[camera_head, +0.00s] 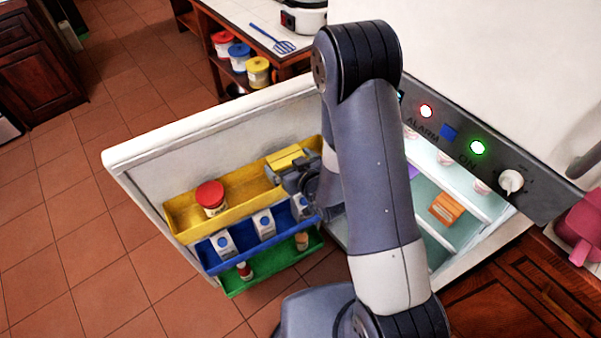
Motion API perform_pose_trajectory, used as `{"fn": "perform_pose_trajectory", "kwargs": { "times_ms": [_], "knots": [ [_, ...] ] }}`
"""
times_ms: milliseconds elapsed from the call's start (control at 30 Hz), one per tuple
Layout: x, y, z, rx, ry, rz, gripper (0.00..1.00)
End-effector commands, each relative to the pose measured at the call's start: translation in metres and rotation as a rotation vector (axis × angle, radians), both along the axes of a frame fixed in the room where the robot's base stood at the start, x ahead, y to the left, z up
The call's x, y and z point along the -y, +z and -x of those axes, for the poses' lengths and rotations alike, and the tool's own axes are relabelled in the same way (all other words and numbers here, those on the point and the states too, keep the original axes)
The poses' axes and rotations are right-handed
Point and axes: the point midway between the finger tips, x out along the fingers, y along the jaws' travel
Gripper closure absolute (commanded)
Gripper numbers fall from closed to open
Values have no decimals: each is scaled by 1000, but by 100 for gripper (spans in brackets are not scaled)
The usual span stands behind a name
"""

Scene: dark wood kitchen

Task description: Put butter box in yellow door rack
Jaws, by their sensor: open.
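The fridge door (140,153) stands open with a yellow door rack (242,205) at the top of its racks. A yellow box (285,157), which looks like the butter box, is at the right end of the yellow rack. It sits partly above the rack's rim; whether it rests on the rack floor is hidden. My gripper (284,174) is open right at the box's near side. The fingers and the box's lower part overlap, so I cannot tell whether they touch.
A red-lidded jar (211,197) stands in the yellow rack's left part. Below are a blue rack (243,236) with several cartons and a green rack (272,264) with small bottles. An orange box (446,208) lies inside the fridge. My arm hides part of the interior.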

Motion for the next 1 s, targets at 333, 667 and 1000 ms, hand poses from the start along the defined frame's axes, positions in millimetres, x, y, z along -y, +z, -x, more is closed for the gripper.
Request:
{"fn": "perform_pose_trajectory", "kwargs": {
  "times_ms": [333,667,1000],
  "knots": [
    [24,22,49,2,-2,-1,0],
    [29,28,60,1,-1,-1,0],
    [21,1,63,-45,38,30,0]
  ]
}}
